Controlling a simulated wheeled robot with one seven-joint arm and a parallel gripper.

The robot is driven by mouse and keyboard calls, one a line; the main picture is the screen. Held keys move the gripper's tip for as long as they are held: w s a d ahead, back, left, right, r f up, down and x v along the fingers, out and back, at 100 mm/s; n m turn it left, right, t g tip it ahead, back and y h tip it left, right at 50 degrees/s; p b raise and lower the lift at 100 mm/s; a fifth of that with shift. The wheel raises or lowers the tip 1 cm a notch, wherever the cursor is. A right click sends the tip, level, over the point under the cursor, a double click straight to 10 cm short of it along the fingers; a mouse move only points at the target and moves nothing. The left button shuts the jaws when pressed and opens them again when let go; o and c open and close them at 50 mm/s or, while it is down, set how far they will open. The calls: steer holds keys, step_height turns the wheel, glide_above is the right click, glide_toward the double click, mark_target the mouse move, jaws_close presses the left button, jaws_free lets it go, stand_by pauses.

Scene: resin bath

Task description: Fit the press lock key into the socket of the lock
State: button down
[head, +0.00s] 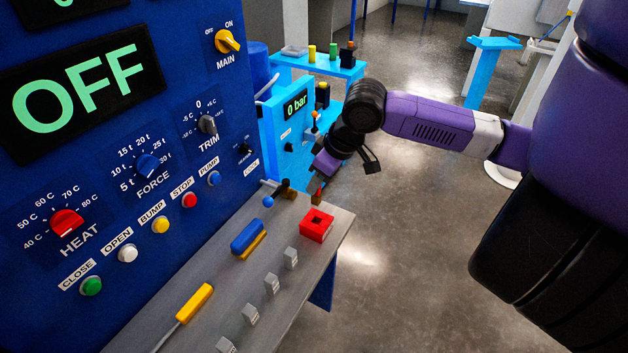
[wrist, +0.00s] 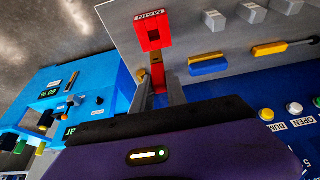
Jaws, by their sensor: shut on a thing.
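The lock is a red square block (head: 316,225) with a dark socket in its top, on the grey shelf near its right end. It also shows in the wrist view (wrist: 153,36). My gripper (head: 318,188) is just behind the lock in the head view, pointing down. In the wrist view its two grey fingers (wrist: 159,92) are shut on a small brown and red key (wrist: 157,75). The key's far end lines up with the near side of the lock, apart from the socket opening; whether it touches the block I cannot tell. The fingers hide part of the key.
A blue and yellow handle (head: 248,237), a yellow-handled tool (head: 195,303) and several grey blocks (head: 272,283) are on the shelf. A small lever with a blue ball (head: 268,201) stands left of my gripper. The blue control panel (head: 110,195) rises behind the shelf.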

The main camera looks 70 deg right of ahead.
mark_target(320, 195)
steer(key=shift+s+f+b, duration=0.1)
steer(key=shift+f+b, duration=2.1)
steer(key=shift+f, duration=0.7)
steer(key=shift+f+b, duration=1.3)
steer(key=shift+f, duration=0.4)
steer(key=c, duration=1.3)
jaws_free()
steer(key=shift+o, duration=0.2)
steer(key=shift+r, duration=0.1)
steer(key=v, duration=0.7)
steer(key=shift+s+r, duration=0.2)
steer(key=shift+r, duration=0.15)
steer(key=shift+a, duration=0.1)
step_height(320, 195, up, 12)
steer(key=p, duration=0.9)
